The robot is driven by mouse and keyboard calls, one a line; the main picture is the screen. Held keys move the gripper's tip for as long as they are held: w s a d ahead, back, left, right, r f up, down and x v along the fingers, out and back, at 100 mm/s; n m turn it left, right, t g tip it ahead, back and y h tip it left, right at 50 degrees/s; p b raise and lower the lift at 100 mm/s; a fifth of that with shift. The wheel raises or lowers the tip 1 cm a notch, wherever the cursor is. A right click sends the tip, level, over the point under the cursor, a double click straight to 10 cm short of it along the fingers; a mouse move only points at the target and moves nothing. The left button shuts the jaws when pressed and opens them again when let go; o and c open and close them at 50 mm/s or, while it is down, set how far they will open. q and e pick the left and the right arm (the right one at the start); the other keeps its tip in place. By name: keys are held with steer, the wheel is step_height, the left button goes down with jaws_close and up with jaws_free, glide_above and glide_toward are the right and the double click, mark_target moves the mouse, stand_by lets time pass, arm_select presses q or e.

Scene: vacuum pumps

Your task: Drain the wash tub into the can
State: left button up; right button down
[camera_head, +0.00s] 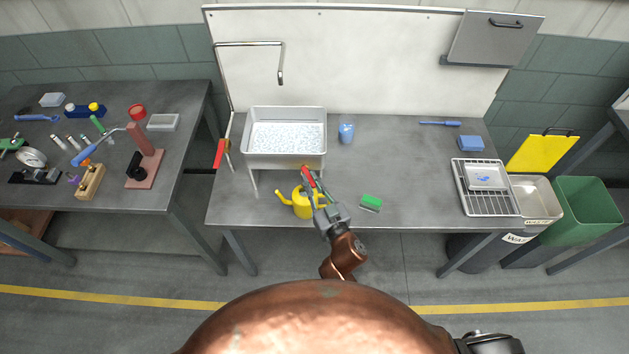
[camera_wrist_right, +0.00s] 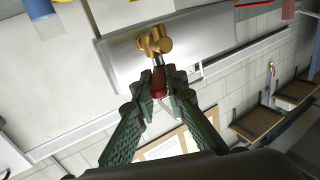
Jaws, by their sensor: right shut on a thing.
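The wash tub (camera_head: 286,162) is a white rectangular basin on raised legs at the middle table's left, filled with pale, foamy-looking water. A brass tap (camera_wrist_right: 157,40) with a red handle (camera_wrist_right: 159,82) is on its front. My right gripper (camera_head: 313,182) is shut on the red handle; the wrist view shows its green fingers (camera_wrist_right: 160,92) on either side of it. The yellow can (camera_head: 302,205) stands below the tap, partly hidden by my gripper, its spout pointing left. I cannot make out any flow from the tap. My left gripper is not in view.
A green sponge (camera_head: 371,202) lies right of the can. A blue cup (camera_head: 347,130) stands beside the tub. A drying rack (camera_head: 487,204) holds a small tray at the table's right end. A red lever (camera_head: 219,153) is left of the tub. The table's middle right is clear.

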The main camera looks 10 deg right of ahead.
steer(key=c, duration=1.9)
jaws_free()
steer(key=shift+c, duration=0.2)
steer(key=v, duration=1.2)
steer(key=shift+c, duration=0.2)
